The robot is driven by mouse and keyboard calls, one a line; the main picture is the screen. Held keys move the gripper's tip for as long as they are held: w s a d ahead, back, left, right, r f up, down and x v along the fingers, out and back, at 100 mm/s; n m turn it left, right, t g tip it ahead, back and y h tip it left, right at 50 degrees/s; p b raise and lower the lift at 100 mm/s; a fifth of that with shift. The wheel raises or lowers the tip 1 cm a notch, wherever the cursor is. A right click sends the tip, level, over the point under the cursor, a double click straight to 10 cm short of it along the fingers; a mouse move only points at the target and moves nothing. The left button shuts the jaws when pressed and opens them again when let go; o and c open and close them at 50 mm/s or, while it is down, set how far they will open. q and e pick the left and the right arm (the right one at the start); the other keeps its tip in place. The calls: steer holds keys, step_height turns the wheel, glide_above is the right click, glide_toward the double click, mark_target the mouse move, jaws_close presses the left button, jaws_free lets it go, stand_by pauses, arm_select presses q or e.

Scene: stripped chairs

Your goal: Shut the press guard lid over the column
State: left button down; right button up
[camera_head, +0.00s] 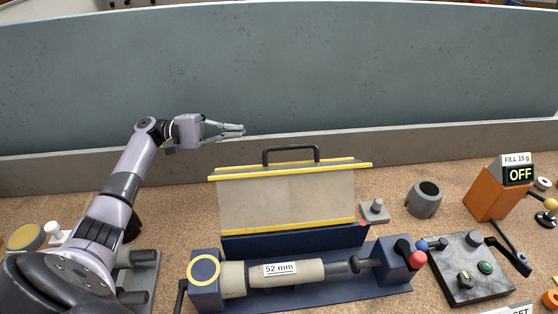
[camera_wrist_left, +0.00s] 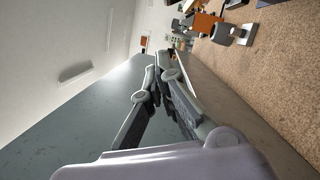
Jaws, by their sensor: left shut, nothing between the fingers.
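The press guard lid (camera_head: 285,199) stands raised behind the column, a pale panel with yellow edge strips and a black handle (camera_head: 290,151) on top. The column (camera_head: 272,276) lies horizontally in the blue press (camera_head: 375,282), uncovered, with a "52 mm" label on it. My left gripper (camera_head: 242,130) is in the air to the left of the handle and above it in the picture, apart from the lid. Its fingers are shut and empty, and they also show in the left wrist view (camera_wrist_left: 158,68). My right gripper is not in view.
A dark control block (camera_head: 465,287) with knobs and a lever stands right of the press. Behind it are a grey cup (camera_head: 424,199) and an orange dispenser (camera_head: 488,195) reading "OFF". A grey wall (camera_head: 400,80) runs along the back of the cork-coloured bench.

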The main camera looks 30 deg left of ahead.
arm_select(q)
steer(key=d+p, duration=0.5)
steer(key=d, duration=0.6)
steer(key=shift+w+d+r, duration=0.15)
steer(key=shift+w+r, duration=0.05)
steer(key=shift+w, duration=0.25)
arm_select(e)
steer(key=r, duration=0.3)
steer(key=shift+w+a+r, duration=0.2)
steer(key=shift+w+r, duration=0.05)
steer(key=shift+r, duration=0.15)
arm_select(q)
steer(key=shift+d, duration=0.1)
